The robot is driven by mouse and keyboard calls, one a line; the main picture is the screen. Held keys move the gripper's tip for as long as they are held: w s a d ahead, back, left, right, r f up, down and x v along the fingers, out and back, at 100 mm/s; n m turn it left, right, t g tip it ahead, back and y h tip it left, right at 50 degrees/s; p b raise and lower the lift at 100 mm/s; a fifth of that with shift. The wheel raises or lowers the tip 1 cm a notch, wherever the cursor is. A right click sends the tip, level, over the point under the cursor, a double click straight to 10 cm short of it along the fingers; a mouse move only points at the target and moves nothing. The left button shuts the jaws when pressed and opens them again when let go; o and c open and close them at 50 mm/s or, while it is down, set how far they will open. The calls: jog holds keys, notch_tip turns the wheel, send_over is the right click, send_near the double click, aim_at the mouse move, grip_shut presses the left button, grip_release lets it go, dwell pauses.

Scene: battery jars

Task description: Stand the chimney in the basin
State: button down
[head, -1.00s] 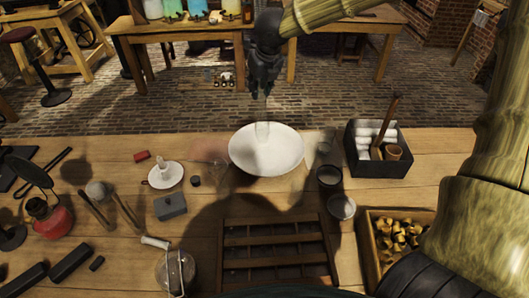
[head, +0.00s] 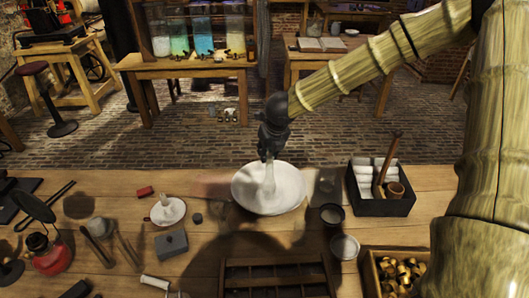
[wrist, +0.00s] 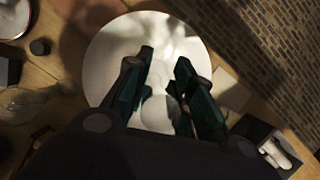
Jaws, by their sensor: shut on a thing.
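The basin is a wide white shallow dish (head: 245,196) near the far edge of the workbench; it also fills the middle of the wrist view (wrist: 105,65). My gripper (head: 269,158) is above the basin, pointing down. It is shut on the chimney (head: 269,181), a clear glass tube that hangs roughly upright below the fingers, over the basin's middle. I cannot tell whether its lower end touches the basin floor. In the wrist view my fingers (wrist: 165,62) stand apart over the basin, and the clear glass between them is hard to make out.
A dark box with white rolls (head: 380,208) stands right of the basin, with dark and glass cups (head: 345,246) nearer. A candle on a saucer (head: 168,211) and a grey box (head: 171,244) are to the left. A wooden rack (head: 275,280) lies in front.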

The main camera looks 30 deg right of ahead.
jog(key=shift+r, duration=0.1)
jog(key=c, duration=1.2)
grip_release()
jog(key=shift+c, duration=0.2)
jog(key=b+v, duration=0.1)
jog(key=v, duration=1.1)
jog(key=shift+s+a, duration=0.1)
jog(key=shift+a, duration=0.05)
